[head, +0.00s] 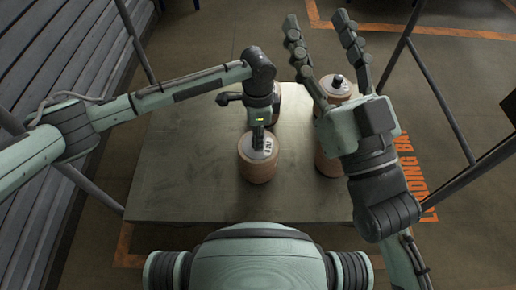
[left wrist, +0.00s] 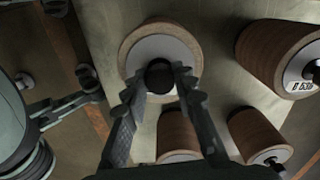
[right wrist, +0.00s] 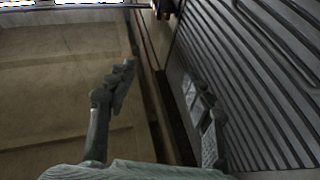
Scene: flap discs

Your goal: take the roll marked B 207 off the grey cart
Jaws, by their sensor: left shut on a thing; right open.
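My left gripper (head: 259,138) is shut on the dark knob at the top of a brown roll (head: 258,168) with a pale top. The label on its top is too small to read surely. In the left wrist view the fingers (left wrist: 160,78) close on both sides of the knob, above the roll (left wrist: 133,47). I cannot tell whether the roll touches the grey cart (head: 190,170). My right gripper (head: 318,22) is open and empty, raised over the cart's far right; its spread fingers also show in the right wrist view (right wrist: 163,92).
Other rolls stand on the cart: one behind my left gripper (head: 276,98), one at the far right (head: 338,90), one partly hidden by my right arm (head: 326,163). A label like "B 630" shows on one roll (left wrist: 270,55). The cart's left side is clear. A slatted wall (head: 60,45) rises at left.

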